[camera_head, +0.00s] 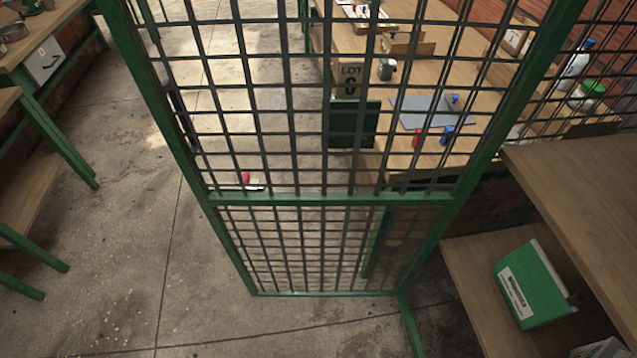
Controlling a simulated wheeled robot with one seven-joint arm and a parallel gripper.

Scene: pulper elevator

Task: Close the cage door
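A green-framed wire mesh panel (332,199), which looks like the cage door, stands upright across the middle of the view. Its left edge is free, with open floor beside it. Its right side runs along a green upright near the wooden shelves. A dark fitting (180,112) sits on its left edge. I cannot tell for certain whether the panel is the door or fixed mesh, nor where its frame or latch meets it. My gripper is not in view.
Wooden shelves (585,190) at right hold a green box (533,284). Beyond the mesh is a workbench (480,62) with bottles and a grey mat (425,112). A green-legged table (40,35) stands at left. The concrete floor (150,230) between is clear.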

